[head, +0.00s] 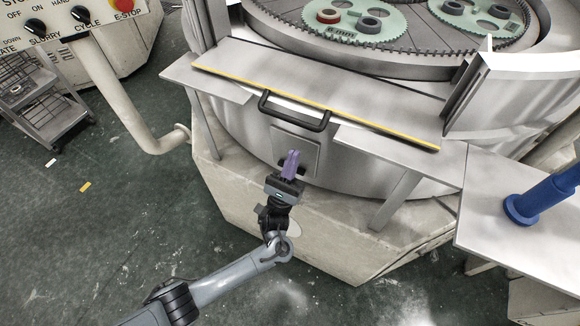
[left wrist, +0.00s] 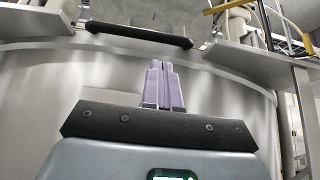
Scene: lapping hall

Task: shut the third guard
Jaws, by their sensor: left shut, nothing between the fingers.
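A pale metal guard panel (head: 325,80) with a yellow-striped front edge lies folded outward at the front of the round machine. A black bar handle (head: 295,110) sticks out at its near edge; the handle also shows in the left wrist view (left wrist: 138,34). My left gripper (head: 291,158) has purple fingers that are shut and empty. It is below and in front of the handle, apart from it, before the machine's metal side. In the left wrist view the fingertips (left wrist: 160,66) point up toward the handle. My right gripper is not in view.
Upright guards stand at left (head: 208,22) and right (head: 515,95) of the panel. Flat metal ledges (head: 205,82) flank it. Green carriers (head: 340,22) with rings lie on the machine's plate. A blue post (head: 545,195) stands on a table at right. The floor at left is mostly clear.

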